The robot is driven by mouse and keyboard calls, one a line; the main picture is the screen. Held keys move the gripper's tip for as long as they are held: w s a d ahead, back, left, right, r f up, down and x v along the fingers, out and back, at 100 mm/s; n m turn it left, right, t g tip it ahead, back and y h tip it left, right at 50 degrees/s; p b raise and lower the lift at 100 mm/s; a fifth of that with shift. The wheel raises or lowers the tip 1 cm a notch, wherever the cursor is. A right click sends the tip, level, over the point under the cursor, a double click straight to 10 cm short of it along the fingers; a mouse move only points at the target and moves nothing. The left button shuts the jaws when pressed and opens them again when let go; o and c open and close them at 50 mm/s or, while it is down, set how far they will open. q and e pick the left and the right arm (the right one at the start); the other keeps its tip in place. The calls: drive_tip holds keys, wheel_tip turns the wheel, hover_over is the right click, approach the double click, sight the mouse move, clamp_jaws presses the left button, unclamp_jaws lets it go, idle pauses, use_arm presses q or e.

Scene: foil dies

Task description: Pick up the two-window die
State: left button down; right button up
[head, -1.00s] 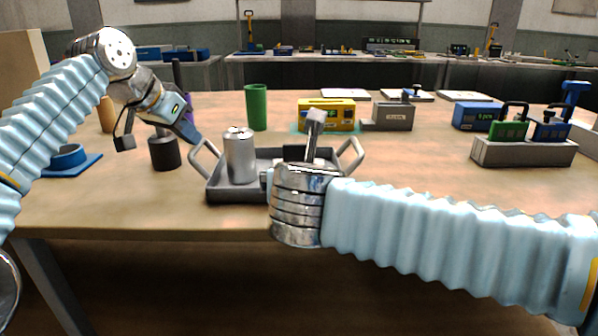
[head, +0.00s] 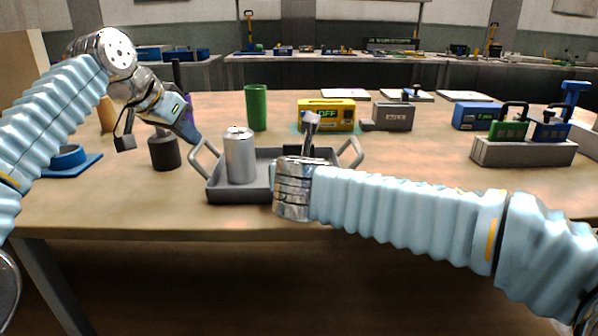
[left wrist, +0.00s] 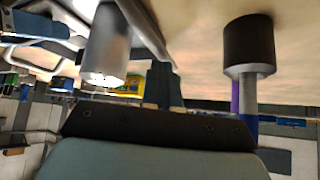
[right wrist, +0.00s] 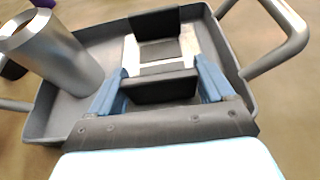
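A black and white piece (right wrist: 160,88) sits in the grey tray; it may be the two-window die, but I cannot make out its windows. My right gripper (right wrist: 163,80) reaches down over the tray, with its blue fingers spread on either side of this piece; I cannot tell whether they touch it. In the head view the right gripper (head: 309,135) mostly hides the piece. My left gripper (head: 190,134) points down between the dark cylinder and the tray's left handle. Its fingers are together and empty in the left wrist view (left wrist: 164,85).
The grey tray (head: 240,195) also holds a silver can (head: 240,157) at its left. A dark cylinder (head: 165,153), green cylinder (head: 256,108), yellow box (head: 326,113) and grey box (head: 394,116) stand around it. A rack (head: 520,153) with green and blue handled blocks is at the right.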

use_arm(q)
drive_tip(key=shift+f, duration=0.25)
use_arm(e)
drive_tip(key=c, duration=0.8)
drive_tip(key=shift+o, duration=0.2)
drive_tip(key=shift+r, duration=0.1)
wheel_tip(320, 180, up, 10)
drive_tip(key=shift+f, duration=0.1)
